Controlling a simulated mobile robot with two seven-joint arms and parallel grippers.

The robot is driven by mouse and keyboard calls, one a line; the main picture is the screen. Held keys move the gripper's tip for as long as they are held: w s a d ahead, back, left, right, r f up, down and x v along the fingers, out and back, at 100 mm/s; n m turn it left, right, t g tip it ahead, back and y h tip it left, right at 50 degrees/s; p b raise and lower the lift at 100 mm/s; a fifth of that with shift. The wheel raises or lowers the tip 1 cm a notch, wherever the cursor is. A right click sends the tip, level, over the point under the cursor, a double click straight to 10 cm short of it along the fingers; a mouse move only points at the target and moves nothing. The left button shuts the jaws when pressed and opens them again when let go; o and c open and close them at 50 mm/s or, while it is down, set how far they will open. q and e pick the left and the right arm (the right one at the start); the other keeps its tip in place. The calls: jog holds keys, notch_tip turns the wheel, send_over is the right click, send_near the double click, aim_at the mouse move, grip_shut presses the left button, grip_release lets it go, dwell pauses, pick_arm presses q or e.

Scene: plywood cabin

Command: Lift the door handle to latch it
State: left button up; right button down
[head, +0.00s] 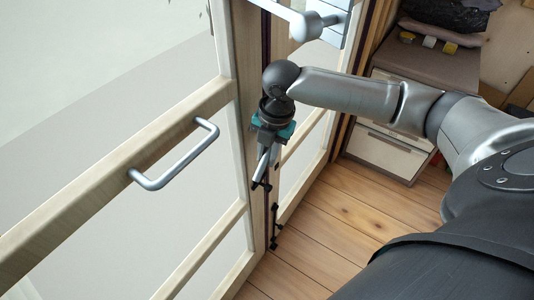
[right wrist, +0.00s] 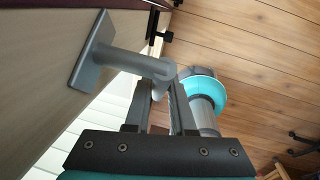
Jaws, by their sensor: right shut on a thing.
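The door handle shows in the right wrist view as a grey lever (right wrist: 135,65) on a flat grey plate (right wrist: 92,57) fixed to the pale door. The lever's free end lies between the fingers of my right gripper (right wrist: 163,88), which is shut on it. In the head view my right gripper (head: 263,160) points down beside the edge of the wood-framed glazed door (head: 245,90). There my gripper and wrist largely hide the handle, and its exact tilt is hard to tell. My left gripper is in neither view.
A grey U-shaped pull bar (head: 178,162) sits on the door's cross rail at left. A pale rod with a rounded fitting (head: 307,25) is above my right wrist. A drawer cabinet (head: 388,150) stands behind my right arm. The plank floor (head: 350,205) is clear below.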

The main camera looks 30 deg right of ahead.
aim_at(263, 160)
dwell(0.8)
jog(key=y+p, duration=0.1)
jog(key=p, duration=0.1)
jog(key=r+g+y+p, duration=0.1)
jog(key=p, duration=0.1)
jog(key=shift+s+a+r, duration=0.1)
jog(key=shift+s+a, duration=0.1)
jog(key=shift+a, duration=0.05)
jog(key=shift+a+r+g+y+p, duration=0.2)
jog(key=shift+g+y+p, duration=0.1)
jog(key=shift+y, duration=0.6)
jog(key=shift+a+r+m+g+y+b, duration=0.1)
jog(key=shift+r+m+g+y+b, duration=0.15)
jog(key=shift+y, duration=0.3)
jog(key=shift+a+m+g+y+b, duration=0.15)
jog(key=shift+y+b, duration=0.15)
jog(key=shift+y, duration=0.25)
jog(key=shift+s+r+g+y+b, duration=0.1)
jog(key=shift+r+g+y+b, duration=0.45)
jog(key=shift+y+b, duration=0.6)
jog(key=shift+r, duration=0.15)
jog(key=c, duration=0.8)
grip_release()
jog(key=shift+o, duration=0.2)
